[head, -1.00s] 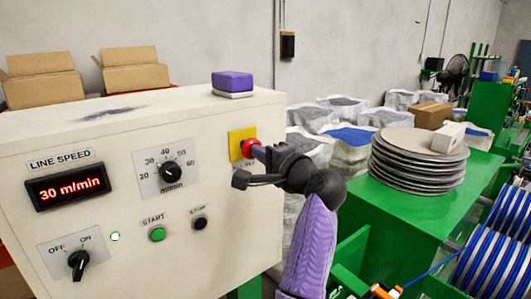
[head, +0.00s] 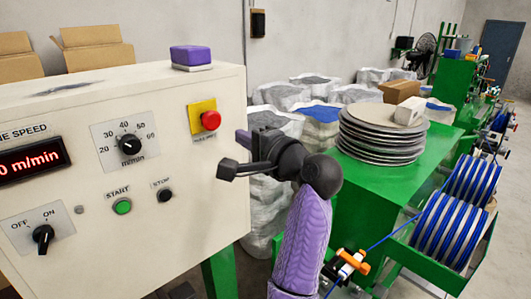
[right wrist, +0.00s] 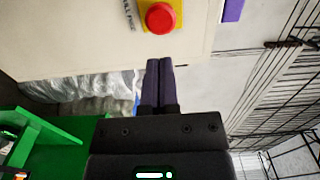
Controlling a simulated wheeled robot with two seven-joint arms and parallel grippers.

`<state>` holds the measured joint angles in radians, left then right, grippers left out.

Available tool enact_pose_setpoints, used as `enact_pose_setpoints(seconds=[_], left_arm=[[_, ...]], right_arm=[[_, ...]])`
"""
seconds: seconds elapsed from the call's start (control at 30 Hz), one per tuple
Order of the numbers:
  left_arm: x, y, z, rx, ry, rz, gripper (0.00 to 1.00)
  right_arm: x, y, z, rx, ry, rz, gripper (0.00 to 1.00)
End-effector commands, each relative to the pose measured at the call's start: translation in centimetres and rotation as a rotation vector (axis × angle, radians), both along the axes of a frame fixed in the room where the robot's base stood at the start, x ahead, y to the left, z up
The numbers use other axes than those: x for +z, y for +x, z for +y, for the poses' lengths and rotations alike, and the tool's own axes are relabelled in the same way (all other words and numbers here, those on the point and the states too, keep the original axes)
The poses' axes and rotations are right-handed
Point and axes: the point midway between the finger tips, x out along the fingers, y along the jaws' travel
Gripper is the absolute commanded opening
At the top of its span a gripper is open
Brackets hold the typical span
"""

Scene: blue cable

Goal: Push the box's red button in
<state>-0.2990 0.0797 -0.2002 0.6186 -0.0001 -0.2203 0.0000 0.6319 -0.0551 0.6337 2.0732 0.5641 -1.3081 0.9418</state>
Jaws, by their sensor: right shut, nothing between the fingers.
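The cream control box (head: 100,92) fills the left of the head view. Its round red button (head: 210,120) sits on a yellow plate (head: 202,106) near the front panel's right edge. The right wrist view also shows the red button (right wrist: 160,17) at the top, uncovered. I cannot tell how deep it sits. My right gripper (head: 243,139) is shut and empty, right of and below the button, apart from it. Its closed purple fingers (right wrist: 158,66) point toward the button in the right wrist view. My left gripper is not in view.
A purple block (head: 197,55) lies on top of the box. The panel has a speed dial (head: 130,145), a green start button (head: 122,206), a black stop button (head: 165,195) and an off/on switch (head: 43,236). Stacked discs (head: 380,135) stand on a green bench at right.

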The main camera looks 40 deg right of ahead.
Motion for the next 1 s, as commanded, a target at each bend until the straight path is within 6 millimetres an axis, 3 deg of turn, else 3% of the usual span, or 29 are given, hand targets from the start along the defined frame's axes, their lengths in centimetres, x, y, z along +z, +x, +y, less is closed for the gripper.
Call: enact_pose_setpoints(seconds=[0.1,0.3,0.8,0.87,0.97,1.0], left_arm=[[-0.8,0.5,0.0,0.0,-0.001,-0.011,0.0],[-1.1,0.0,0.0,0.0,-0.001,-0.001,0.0],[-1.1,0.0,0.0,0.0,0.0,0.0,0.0],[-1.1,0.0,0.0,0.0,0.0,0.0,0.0],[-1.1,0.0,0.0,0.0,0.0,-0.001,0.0],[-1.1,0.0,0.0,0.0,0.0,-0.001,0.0]], right_arm=[[-0.2,-2.2,-0.2,-0.004,-0.003,-0.002,0.0],[-0.1,-4.3,-0.4,-0.002,0.0,0.001,0.0],[-0.1,-4.5,-0.3,0.0,-0.006,0.007,0.0],[-1.4,-4.5,0.1,0.004,-0.06,0.049,0.0],[-7.5,-5.0,2.2,0.05,-0.321,0.246,0.0],[-10.8,-5.8,3.5,0.097,-0.468,0.345,0.0]])
